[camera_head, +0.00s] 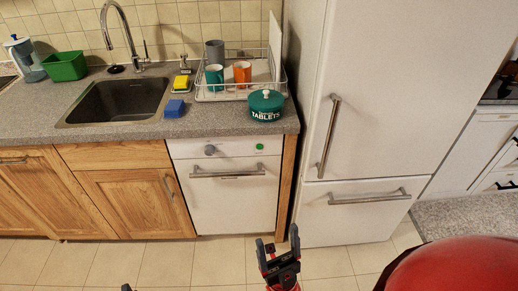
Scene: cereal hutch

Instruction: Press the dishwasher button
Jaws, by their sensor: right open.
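The white dishwasher (232,203) stands under the counter, closed, with a metal bar handle (228,173) across its front. On its top panel are a green round button (259,146) at the right and a grey knob (210,150) at the left. My right gripper (277,241) is open and empty, its two dark fingers apart. It shows in front of the floor, below and slightly right of the button in the picture, apart from the dishwasher. A small dark tip at the bottom edge (126,288) seems to be my left gripper; the rest is out of frame.
A white fridge (375,100) with metal handles stands right of the dishwasher, past a wooden end panel (286,185). Wooden cabinets (130,200) are on the left. The counter holds a sink (118,100), a dish rack (225,95) and a teal tablets jar (266,106). The tiled floor (165,265) looks clear.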

